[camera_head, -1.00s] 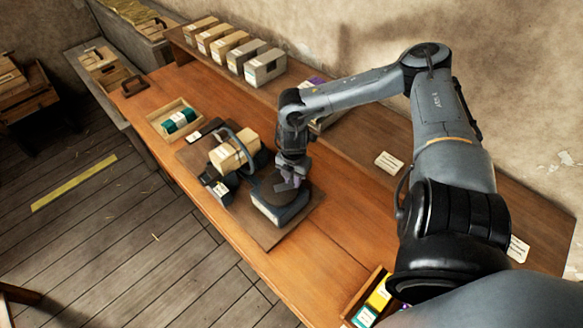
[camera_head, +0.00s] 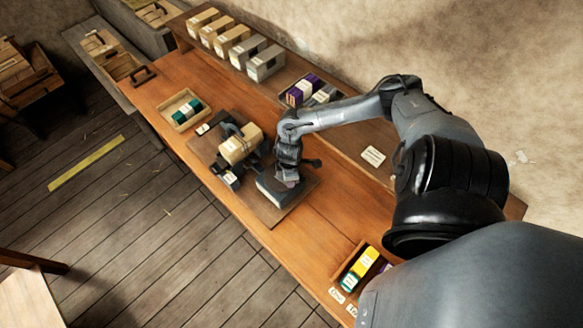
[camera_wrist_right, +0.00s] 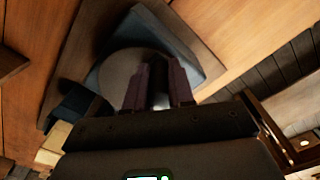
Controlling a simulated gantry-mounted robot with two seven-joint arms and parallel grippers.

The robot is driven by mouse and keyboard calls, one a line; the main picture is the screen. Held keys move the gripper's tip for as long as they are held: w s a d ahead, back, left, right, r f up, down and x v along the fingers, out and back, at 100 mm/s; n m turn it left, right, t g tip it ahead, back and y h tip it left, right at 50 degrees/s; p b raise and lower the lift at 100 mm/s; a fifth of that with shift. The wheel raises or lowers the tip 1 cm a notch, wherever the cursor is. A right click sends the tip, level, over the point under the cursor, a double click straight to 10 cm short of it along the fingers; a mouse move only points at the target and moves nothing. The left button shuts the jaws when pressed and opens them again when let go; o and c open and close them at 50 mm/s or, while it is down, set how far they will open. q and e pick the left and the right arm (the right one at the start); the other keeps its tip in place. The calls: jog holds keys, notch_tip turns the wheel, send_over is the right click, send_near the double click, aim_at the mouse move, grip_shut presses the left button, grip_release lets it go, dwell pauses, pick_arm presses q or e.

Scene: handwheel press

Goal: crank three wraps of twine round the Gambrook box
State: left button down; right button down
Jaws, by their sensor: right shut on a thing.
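A tan box (camera_head: 238,147) with a pale label sits in the dark winding machine (camera_head: 225,172) on a board on the bench; a dark ring stands around the box. I cannot read its label. Beside it is a grey block (camera_head: 272,193) with a round crank disc, which also shows in the right wrist view (camera_wrist_right: 117,75). My right gripper (camera_head: 287,180) points down over this disc, shut on the crank's handle; the fingers (camera_wrist_right: 160,85) hide most of the handle. I cannot make out twine around the box. My left gripper is not in view.
Several tan and grey boxes (camera_head: 231,37) stand along the rear shelf. A tray with green spools (camera_head: 186,112) lies left of the machine. A tray with yellow and green items (camera_head: 361,268) is at the front right. Bare bench lies between it and the machine (camera_head: 320,225).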

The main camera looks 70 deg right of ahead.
aim_at(271, 185)
jog(key=m+p, duration=0.2)
jog(key=a+m+p, duration=0.1)
jog(key=p, duration=0.2)
jog(key=w+a+m+p, duration=0.1)
jog(key=m+p, duration=0.1)
jog(key=p, duration=0.1)
jog(key=shift+w+r+m, duration=0.1)
jog(key=shift+r+m, duration=0.2)
jog(key=shift+r, duration=0.05)
jog(key=shift+w+a+f+m+p, duration=0.15)
jog(key=shift+w+a+m+p, duration=0.15)
jog(key=shift+m+p, duration=0.5)
jog(key=shift+w+a+f+m, duration=0.15)
jog(key=shift+w+m, duration=0.15)
jog(key=shift+m, duration=0.7)
jog(key=m, duration=0.1)
jog(key=w+m, duration=0.1)
jog(key=m, duration=0.1)
jog(key=shift+w+a+m, duration=0.15)
jog(key=shift+w+m, duration=0.05)
jog(key=shift+m, duration=0.1)
jog(key=w+m, duration=0.1)
jog(key=m, duration=0.1)
jog(key=shift+m, duration=0.3)
jog(key=shift+w+d+m, duration=0.15)
jog(key=shift+w+m, duration=0.25)
jog(key=shift+m, duration=0.6)
jog(key=shift+w+d+m, duration=0.15)
jog(key=shift+w+m, duration=0.2)
jog(key=shift+m, duration=0.65)
